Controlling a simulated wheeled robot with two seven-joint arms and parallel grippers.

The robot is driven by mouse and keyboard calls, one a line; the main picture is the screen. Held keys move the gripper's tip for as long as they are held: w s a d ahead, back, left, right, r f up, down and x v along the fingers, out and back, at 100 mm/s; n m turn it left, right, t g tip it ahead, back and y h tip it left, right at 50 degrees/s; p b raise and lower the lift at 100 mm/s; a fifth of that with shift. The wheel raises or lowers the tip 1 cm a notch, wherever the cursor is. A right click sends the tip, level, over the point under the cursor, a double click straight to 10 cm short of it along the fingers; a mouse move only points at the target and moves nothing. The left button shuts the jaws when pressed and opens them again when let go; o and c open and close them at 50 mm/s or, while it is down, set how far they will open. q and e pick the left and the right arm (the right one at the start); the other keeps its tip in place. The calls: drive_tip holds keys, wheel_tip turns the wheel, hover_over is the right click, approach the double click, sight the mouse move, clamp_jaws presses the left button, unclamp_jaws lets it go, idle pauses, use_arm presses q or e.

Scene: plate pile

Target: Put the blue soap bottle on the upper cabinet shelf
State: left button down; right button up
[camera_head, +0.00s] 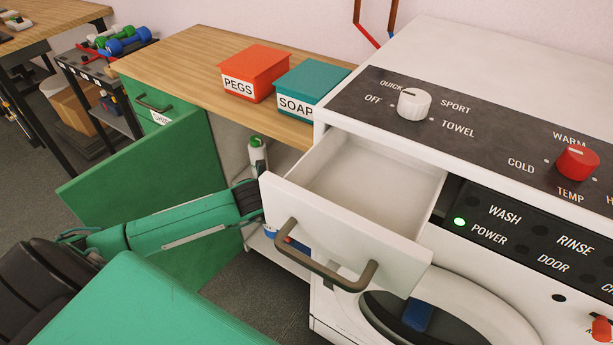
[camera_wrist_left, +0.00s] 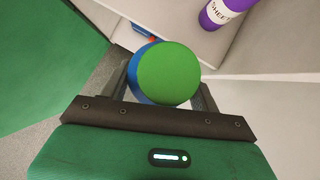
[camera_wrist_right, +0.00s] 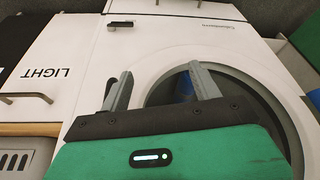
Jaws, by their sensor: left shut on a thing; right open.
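The blue soap bottle (camera_wrist_left: 144,88) has a round green cap (camera_wrist_left: 170,72) and is seen from above in the left wrist view. My left gripper (camera_wrist_left: 165,80) is shut around it, with one finger on each side. In the head view my left arm reaches to the open green-doored cabinet (camera_head: 228,130), and the open drawer hides the gripper. A white bottle with a green cap (camera_head: 257,153) stands inside the cabinet. My right gripper (camera_wrist_right: 160,75) is open and empty in front of the washing machine (camera_wrist_right: 150,50).
The open drawer (camera_head: 340,225) juts out beside my left arm. The green cabinet door (camera_head: 130,185) stands open on the left. A purple bottle (camera_wrist_left: 225,10) is near the held bottle. Red pegs (camera_head: 252,75) and teal soap (camera_head: 308,88) boxes sit on the wooden top (camera_head: 185,60).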

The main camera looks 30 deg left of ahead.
use_arm(q)
drive_tip(key=w+a, duration=0.3)
drive_tip(key=w, duration=0.5)
drive_tip(key=w+a+f, duration=0.1)
drive_tip(key=w+a, duration=0.2)
drive_tip(key=w, duration=0.6)
drive_tip(key=shift+w+f+n+b, duration=0.2)
drive_tip(key=shift+w+n+b, duration=0.1)
drive_tip(key=shift+n, duration=0.1)
use_arm(e)
drive_tip(key=shift+v, duration=1.15)
use_arm(q)
drive_tip(key=shift+c, duration=1.8)
unclamp_jaws()
drive_tip(key=shift+s, duration=0.1)
use_arm(e)
drive_tip(key=shift+f, duration=0.1)
drive_tip(key=shift+w, duration=0.1)
